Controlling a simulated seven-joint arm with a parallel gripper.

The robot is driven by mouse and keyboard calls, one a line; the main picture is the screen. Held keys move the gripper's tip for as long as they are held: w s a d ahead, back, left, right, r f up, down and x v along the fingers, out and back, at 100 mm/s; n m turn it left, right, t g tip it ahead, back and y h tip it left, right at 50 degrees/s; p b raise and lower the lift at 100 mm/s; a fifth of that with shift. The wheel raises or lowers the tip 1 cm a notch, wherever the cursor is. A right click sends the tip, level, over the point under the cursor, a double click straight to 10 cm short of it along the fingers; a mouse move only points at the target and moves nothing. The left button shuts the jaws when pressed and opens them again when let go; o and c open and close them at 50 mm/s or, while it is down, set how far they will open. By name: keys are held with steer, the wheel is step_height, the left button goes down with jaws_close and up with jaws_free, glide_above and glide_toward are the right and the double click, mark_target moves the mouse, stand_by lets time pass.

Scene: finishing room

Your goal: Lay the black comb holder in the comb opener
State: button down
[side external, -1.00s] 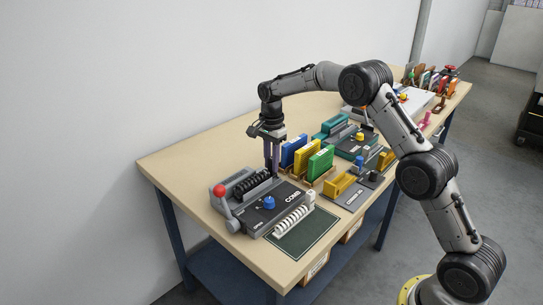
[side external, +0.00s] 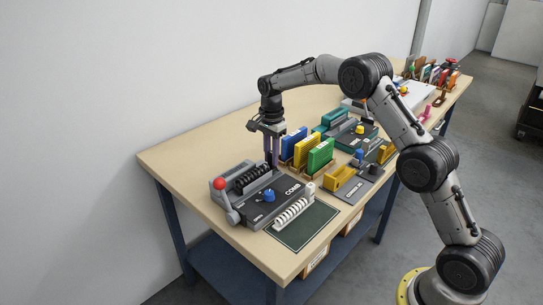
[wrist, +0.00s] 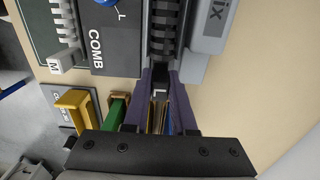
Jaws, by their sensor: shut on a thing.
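The black comb holder (side external: 252,179) lies along the slot at the back of the grey comb opener (side external: 240,207). In the wrist view the black ribbed holder (wrist: 164,32) runs lengthwise between the opener's dark plate and a grey side block. My gripper (side external: 271,164) points down at the holder's right end. In the wrist view its two purple fingers (wrist: 161,88) are shut on that end, one on each side. The holder looks in line with the slot. I cannot tell whether it rests on the slot's floor.
The opener has a red-knobbed lever (side external: 219,183) at left and a blue knob (side external: 268,195). A white comb holder (side external: 292,213) lies in front on a green mat (side external: 305,232). Blue, yellow and green upright pieces (side external: 307,150) stand close right of my gripper. The table's left end is clear.

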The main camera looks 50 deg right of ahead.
steer(key=shift+f, duration=0.6)
stand_by(0.6)
steer(key=c, duration=1)
jaws_free()
steer(key=shift+r, duration=5.5)
steer(key=shift+r, duration=0.1)
